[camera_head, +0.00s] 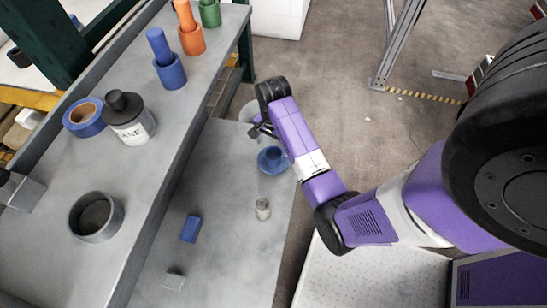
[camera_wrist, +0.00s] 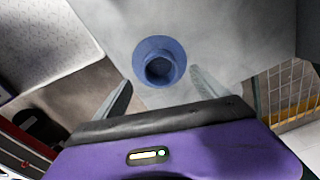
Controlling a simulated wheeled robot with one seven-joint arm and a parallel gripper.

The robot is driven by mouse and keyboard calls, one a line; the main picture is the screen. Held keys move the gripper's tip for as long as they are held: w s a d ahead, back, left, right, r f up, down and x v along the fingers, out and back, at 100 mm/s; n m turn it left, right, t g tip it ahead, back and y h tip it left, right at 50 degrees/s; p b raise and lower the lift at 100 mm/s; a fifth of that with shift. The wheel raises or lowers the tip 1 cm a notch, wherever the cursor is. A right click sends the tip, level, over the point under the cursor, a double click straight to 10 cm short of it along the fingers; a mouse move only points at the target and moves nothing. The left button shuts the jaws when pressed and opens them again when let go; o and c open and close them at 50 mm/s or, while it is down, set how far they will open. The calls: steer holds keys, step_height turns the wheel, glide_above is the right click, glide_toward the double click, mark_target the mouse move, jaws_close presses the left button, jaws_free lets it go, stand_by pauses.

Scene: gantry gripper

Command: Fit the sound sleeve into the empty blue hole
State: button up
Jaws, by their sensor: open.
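A blue flanged ring with a dark open hole (camera_head: 273,161) stands on the lower grey surface; in the wrist view, the same blue ring (camera_wrist: 176,49) lies ahead between my fingers, its hole empty. My gripper (camera_head: 259,130) is open and empty, just above and beyond that ring in the head view; its two fingers (camera_wrist: 161,80) are spread apart. A small pale metal cylinder (camera_head: 262,209) stands upright on the lower surface, nearer than the ring. It may be the sleeve, but I cannot tell whether it is sound.
A blue block (camera_head: 190,229) and a grey cube (camera_head: 173,281) lie on the lower surface. The raised bench (camera_head: 150,190) at left holds a tape roll (camera_head: 84,117), a labelled jar (camera_head: 130,120), a grey ring (camera_head: 95,216), and blue, orange and green holders with pegs (camera_head: 170,73).

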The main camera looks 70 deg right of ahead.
mark_target(274, 153)
steer(key=f, duration=0.2)
steer(key=f+b, duration=0.1)
steer(key=f, duration=0.1)
steer(key=f+b, duration=0.1)
steer(key=f, duration=0.2)
steer(key=shift+d, duration=0.35)
steer(key=c, duration=1.6)
steer(key=shift+c, duration=0.4)
steer(key=shift+r, duration=0.15)
